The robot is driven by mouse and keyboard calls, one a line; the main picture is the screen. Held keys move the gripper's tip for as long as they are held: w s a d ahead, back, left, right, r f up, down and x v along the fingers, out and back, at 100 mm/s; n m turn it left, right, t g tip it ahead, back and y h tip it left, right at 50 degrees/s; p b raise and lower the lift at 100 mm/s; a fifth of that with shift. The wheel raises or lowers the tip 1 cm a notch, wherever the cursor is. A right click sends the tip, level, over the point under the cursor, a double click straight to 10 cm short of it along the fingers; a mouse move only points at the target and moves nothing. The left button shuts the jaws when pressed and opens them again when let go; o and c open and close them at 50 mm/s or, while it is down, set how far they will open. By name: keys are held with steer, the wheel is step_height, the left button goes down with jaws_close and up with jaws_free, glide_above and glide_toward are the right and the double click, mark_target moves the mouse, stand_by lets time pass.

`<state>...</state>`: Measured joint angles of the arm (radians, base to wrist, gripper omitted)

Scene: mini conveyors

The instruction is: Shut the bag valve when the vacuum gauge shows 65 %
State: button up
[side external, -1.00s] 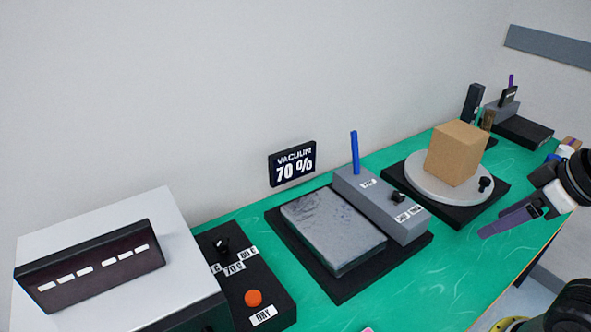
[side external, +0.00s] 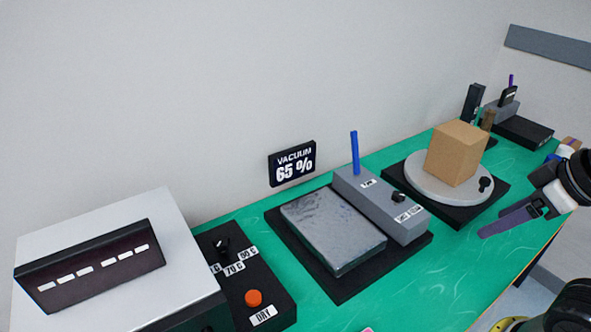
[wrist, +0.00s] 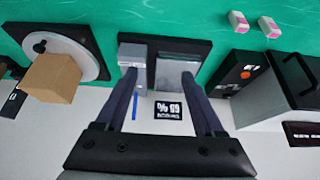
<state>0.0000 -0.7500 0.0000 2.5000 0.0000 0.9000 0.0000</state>
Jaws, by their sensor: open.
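The vacuum gauge (side external: 292,164) is a black display on the wall and reads 65 %; it shows upside down in the wrist view (wrist: 168,111). The bag valve appears to be the grey block (side external: 375,200) with an upright blue lever (side external: 354,153); the lever also shows in the wrist view (wrist: 135,107). A small black knob (side external: 398,197) sits on the block above white labels. A grey bag-like slab (side external: 330,230) lies beside the block. My gripper (side external: 508,220) is open and empty at the right, apart from the valve; its fingers spread in the wrist view (wrist: 158,78).
A cardboard box (side external: 456,152) stands on a round grey turntable (side external: 422,185) right of the valve. A dryer panel (side external: 238,270) with an orange button and a white machine (side external: 110,245) stand left. The green bench top (side external: 420,285) is clear in front of the valve.

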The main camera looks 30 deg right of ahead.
steer(key=w+r+n, duration=0.4)
steer(key=r+n, duration=0.2)
steer(key=n+g, duration=0.4)
steer(key=g, duration=0.2)
glide_above(399, 194)
step_height(399, 194, down, 8)
step_height(399, 194, down, 13)
steer(key=shift+f, duration=0.1)
steer(key=shift+c, duration=0.2)
jaws_close()
